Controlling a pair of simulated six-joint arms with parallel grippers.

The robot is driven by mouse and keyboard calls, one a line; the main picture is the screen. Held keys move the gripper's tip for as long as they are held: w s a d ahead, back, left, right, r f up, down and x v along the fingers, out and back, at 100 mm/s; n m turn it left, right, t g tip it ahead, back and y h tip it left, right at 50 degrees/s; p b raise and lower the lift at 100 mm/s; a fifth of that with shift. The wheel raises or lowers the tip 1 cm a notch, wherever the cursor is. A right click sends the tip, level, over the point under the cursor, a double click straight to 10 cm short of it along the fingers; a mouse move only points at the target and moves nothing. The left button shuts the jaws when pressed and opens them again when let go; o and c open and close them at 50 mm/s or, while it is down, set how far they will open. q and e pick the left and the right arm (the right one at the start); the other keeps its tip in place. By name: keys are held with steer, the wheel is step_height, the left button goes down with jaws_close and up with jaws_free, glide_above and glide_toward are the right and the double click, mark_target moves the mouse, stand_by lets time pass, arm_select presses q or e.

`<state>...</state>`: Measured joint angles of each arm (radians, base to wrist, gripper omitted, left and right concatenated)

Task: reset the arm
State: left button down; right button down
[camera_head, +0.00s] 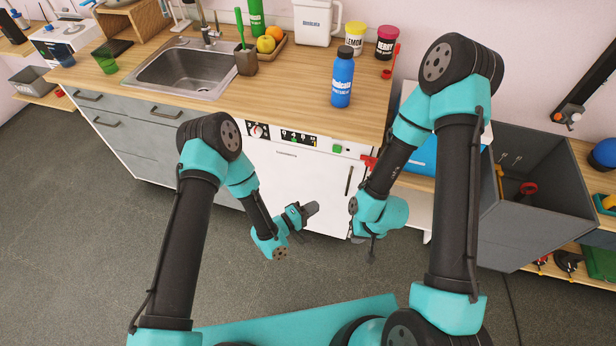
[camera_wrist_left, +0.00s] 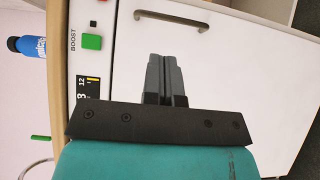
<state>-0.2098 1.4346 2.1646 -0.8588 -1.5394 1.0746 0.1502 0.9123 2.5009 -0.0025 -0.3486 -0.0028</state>
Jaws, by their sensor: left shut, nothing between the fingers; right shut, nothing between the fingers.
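My left gripper (camera_head: 308,210) is in front of the white dishwasher door (camera_head: 290,180), apart from the counter. In the left wrist view the left gripper (camera_wrist_left: 164,62) shows its two grey fingers together with nothing between them. The white door and its handle fill the background there. My right gripper (camera_head: 371,258) hangs low to the right of the left one, pointing down, with its fingers small and partly hidden by its wrist. It is shut and holds nothing.
The wooden counter (camera_head: 290,88) carries a blue bottle (camera_head: 342,82), a sink (camera_head: 184,72), a fruit tray (camera_head: 272,42) and jars. A grey open bin (camera_head: 530,215) stands right of my right arm. The floor (camera_head: 80,240) at left is clear.

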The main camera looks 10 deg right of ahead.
arm_select(q)
steer(key=a+f+m+g+y, duration=0.1)
steer(key=a+f+m+y, duration=0.15)
steer(key=a+y, duration=1)
steer(key=s+a+r+g, duration=0.1)
steer(key=s+a+g, duration=0.1)
steer(key=s+a, duration=0.4)
steer(key=s+a+r+g, duration=0.1)
steer(key=s+a+g, duration=0.2)
steer(key=a, duration=1.1)
steer(key=s, duration=0.3)
steer(key=shift+s+a+r+g, duration=0.3)
steer(key=shift+s+a+r, duration=0.05)
steer(key=shift+s+r, duration=0.05)
steer(key=shift+w+d+m, duration=0.1)
steer(key=shift+m, duration=0.15)
